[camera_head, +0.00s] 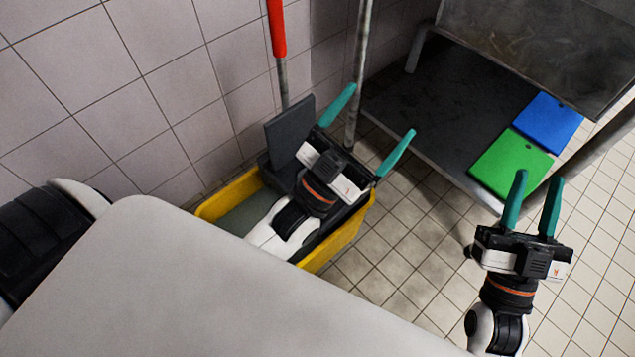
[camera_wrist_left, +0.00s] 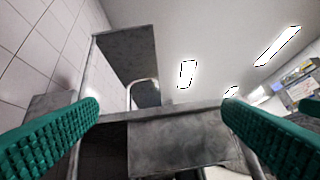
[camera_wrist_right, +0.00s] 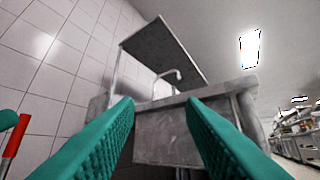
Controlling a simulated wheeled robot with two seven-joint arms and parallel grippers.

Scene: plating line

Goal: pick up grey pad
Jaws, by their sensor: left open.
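I cannot make out a grey pad for certain in any view. A dark grey flat panel (camera_head: 290,131) stands upright at the yellow bucket, but I cannot tell whether it is a pad or part of the bucket. My left gripper (camera_head: 380,110) is wide open and empty, over the bucket and just right of that panel. In the left wrist view its green fingers are far apart. My right gripper (camera_head: 540,177) is open and empty, in front of the low shelf's right end. Its fingers are closer together than the left ones.
The yellow bucket (camera_head: 213,208) stands by the tiled wall, with a red-handled pole (camera_head: 277,30) behind it. A green board (camera_head: 511,163) and a blue board (camera_head: 548,123) lie on the dark low shelf (camera_head: 425,105). A pale surface (camera_head: 180,280) fills the lower left. Tiled floor between bucket and shelf is clear.

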